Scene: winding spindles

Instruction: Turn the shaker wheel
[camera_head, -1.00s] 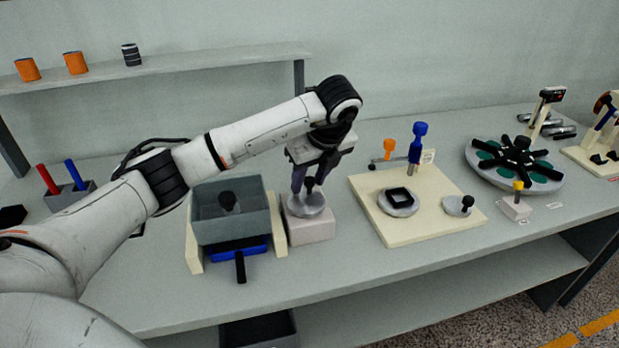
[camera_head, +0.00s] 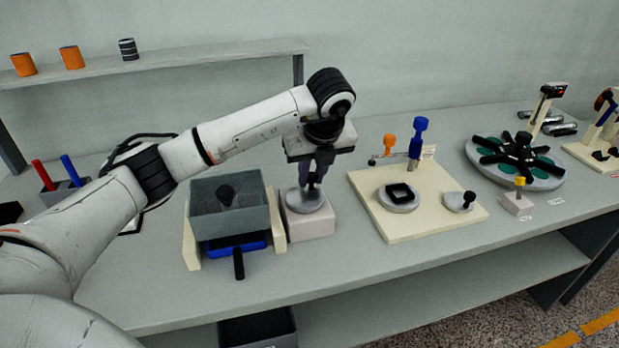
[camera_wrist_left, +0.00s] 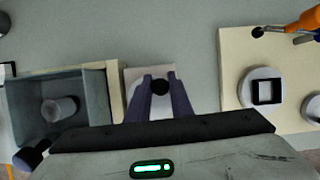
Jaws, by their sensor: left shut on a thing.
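The shaker wheel (camera_head: 303,203) is a grey disc with a black upright knob, lying on a pale block (camera_head: 312,226) right of the grey bin. My left gripper (camera_head: 313,184) reaches down over the wheel and is shut on its black knob. In the left wrist view the round black knob (camera_wrist_left: 160,87) sits between the two purple-grey fingertips, with the pale block (camera_wrist_left: 134,76) behind. The fingers and palm hide most of the wheel there. My right gripper is not in view.
A grey bin (camera_head: 205,224) with a dark knob inside stands close left, above a blue part with a black handle (camera_head: 239,264). Right is a cream board (camera_head: 416,229) with discs and a blue-topped post (camera_head: 417,140). Farther right is a round dial plate (camera_head: 544,183).

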